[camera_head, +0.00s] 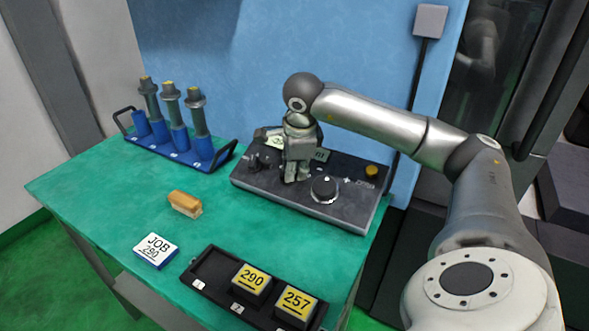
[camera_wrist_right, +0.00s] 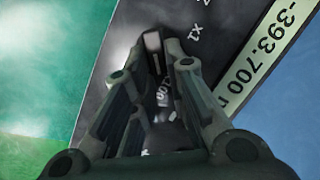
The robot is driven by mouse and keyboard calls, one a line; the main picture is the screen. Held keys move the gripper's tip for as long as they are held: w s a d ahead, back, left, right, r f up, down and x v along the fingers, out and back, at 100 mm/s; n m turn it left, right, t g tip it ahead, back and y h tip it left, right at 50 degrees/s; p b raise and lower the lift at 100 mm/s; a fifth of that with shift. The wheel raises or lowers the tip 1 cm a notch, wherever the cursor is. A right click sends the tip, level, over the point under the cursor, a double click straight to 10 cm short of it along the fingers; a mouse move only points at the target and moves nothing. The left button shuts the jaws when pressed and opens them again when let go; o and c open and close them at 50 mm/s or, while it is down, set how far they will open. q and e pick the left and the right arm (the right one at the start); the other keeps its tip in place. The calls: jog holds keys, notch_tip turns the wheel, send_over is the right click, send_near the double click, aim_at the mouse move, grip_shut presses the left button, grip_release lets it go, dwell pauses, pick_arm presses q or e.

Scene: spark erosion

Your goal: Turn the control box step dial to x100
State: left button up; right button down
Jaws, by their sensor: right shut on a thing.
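The dark control box (camera_head: 350,211) stands at the back right of the green table. My right gripper (camera_head: 291,180) points down onto its top panel and is shut on the step dial, which the fingers hide in the head view. In the right wrist view the gripper (camera_wrist_right: 157,80) has its fingers around the dial area, with a pale marker between the tips. A printed x1 mark (camera_wrist_right: 193,29) shows beside the fingers, and an x100 mark (camera_wrist_right: 162,93) shows between them. I cannot tell which mark the dial points to. My left gripper is not in view.
A large round handwheel (camera_head: 324,188) sits close right of the gripper, with a yellow button (camera_head: 371,171) beyond. A pale display (camera_wrist_right: 262,65) reads -393.700.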

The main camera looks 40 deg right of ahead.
jog(key=shift+d+r, duration=0.1)
jog(key=c, duration=1.4)
grip_release()
jog(key=shift+c, duration=0.2)
jog(key=v, duration=1.2)
